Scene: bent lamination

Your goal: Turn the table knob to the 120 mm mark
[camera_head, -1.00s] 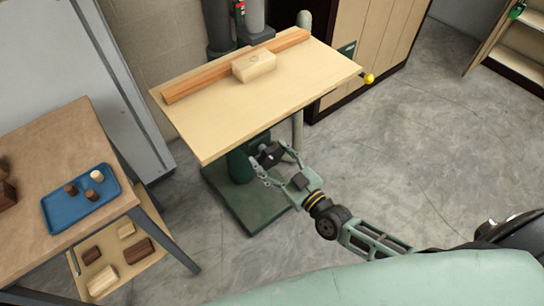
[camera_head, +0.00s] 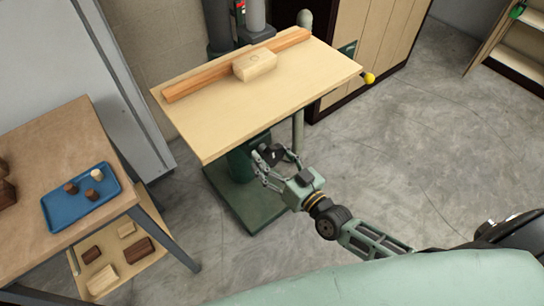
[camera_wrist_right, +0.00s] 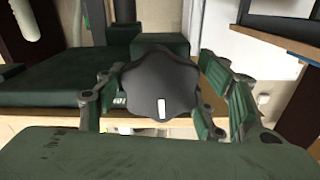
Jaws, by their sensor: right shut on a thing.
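The table knob is a dark, lobed knob (camera_wrist_right: 160,85) with a white pointer mark, in the middle of the right wrist view. The mark points down, toward my palm. In the head view the knob (camera_head: 273,154) sits below the front edge of the drill-press table (camera_head: 215,135). My right gripper (camera_head: 275,160) is shut on the knob, one finger on each side; the gripper also shows in the right wrist view (camera_wrist_right: 165,95). No 120 mm mark can be read in either view. My left gripper is not in view.
A wooden block (camera_head: 255,64) and a wooden fence (camera_head: 200,80) lie on the table. A green base (camera_head: 250,205) stands below it. At left is a bench with a blue tray (camera_head: 62,218) of small pieces. Floor at right is clear.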

